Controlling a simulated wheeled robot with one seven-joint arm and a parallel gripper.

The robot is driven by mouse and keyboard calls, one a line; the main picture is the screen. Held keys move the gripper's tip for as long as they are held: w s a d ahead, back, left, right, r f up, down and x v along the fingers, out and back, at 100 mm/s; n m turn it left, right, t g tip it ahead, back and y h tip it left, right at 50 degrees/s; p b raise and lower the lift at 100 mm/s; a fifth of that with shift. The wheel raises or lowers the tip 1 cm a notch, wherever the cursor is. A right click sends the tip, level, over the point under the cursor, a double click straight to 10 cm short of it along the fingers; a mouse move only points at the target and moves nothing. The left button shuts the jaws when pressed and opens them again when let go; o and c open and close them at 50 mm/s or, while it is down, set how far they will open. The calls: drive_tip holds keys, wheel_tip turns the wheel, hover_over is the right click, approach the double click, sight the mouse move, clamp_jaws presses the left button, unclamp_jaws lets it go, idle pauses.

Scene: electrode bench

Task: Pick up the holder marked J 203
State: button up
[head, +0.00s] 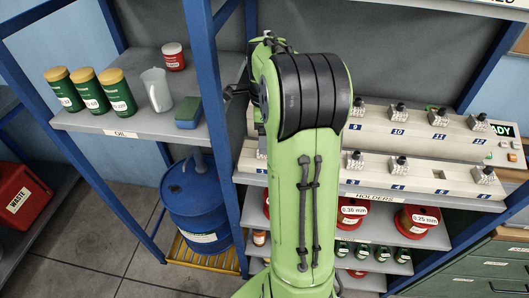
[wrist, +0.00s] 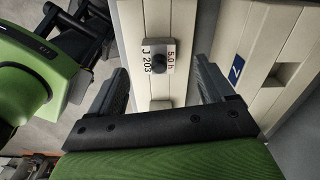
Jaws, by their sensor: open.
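The holder marked J 203 (wrist: 158,56) shows in the wrist view, with a white label that also reads 5.0 h and a dark round knob. It sits on a cream rail. My gripper (wrist: 160,76) is open, with one dark finger on each side of the rail. The holder appears between the fingers, near their tip ends; I cannot tell how far below them it is. In the head view my green arm covers this part of the rack, and I cannot make out the J 203 holder there.
Other holders stand on the cream two-row rack (head: 408,127), on the right in the head view. A blue number plate (wrist: 237,68) marks the neighbouring rail. Blue shelf posts (head: 203,62) stand left of my arm. Spools (head: 418,218) and small jars lie below.

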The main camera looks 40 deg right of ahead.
wheel_tip(320, 180, down, 5)
drive_tip(key=shift+s+r, duration=0.15)
drive_tip(key=shift+r, duration=0.05)
drive_tip(key=shift+f, duration=0.25)
drive_tip(key=c, duration=1.5)
drive_tip(key=shift+o, duration=0.2)
drive_tip(key=shift+r, duration=0.15)
wheel_tip(320, 180, up, 10)
drive_tip(key=shift+p, duration=0.6)
clamp_jaws()
